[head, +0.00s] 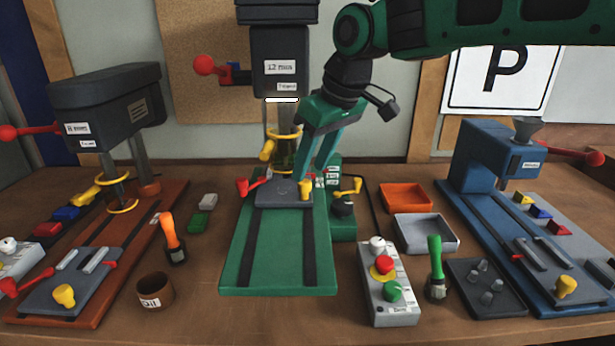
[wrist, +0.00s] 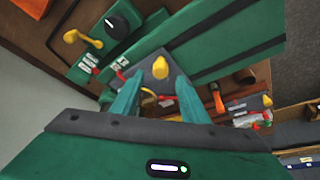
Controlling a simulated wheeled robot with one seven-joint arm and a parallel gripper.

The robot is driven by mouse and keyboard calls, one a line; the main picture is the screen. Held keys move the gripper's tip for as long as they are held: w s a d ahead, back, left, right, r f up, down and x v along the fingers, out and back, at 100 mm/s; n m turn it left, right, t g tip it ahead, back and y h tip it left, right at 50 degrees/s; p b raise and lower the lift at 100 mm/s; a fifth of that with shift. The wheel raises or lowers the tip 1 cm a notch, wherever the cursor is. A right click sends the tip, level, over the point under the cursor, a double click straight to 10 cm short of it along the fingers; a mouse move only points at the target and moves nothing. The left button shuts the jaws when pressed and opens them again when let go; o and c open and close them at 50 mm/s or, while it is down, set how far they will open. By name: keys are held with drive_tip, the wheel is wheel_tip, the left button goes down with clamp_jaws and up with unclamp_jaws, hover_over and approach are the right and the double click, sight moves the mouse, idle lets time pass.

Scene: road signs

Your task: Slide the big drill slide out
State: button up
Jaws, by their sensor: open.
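The big drill (head: 280,65) stands at the back centre over a long green base (head: 278,262) with two dark rails. Its grey slide (head: 275,196) sits at the back of the base, under the drill head, with a yellow knob (head: 305,188) at its right front and a red lever (head: 257,185) at its left. My gripper (head: 311,168) points down just above the knob, open. In the wrist view my gripper (wrist: 160,82) has a finger on each side, with the knob (wrist: 160,67) in line with the gap. I cannot tell whether the fingers reach around it.
The front of the green base is clear. A control box (head: 388,285) and a green-handled brush (head: 436,270) stand to its right; an orange-handled brush (head: 171,240) and a brown cup (head: 155,290) to its left. Smaller machines stand at left (head: 105,95) and right (head: 500,160).

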sight(305, 181)
drive_tip(key=shift+x, duration=2.05)
clamp_jaws()
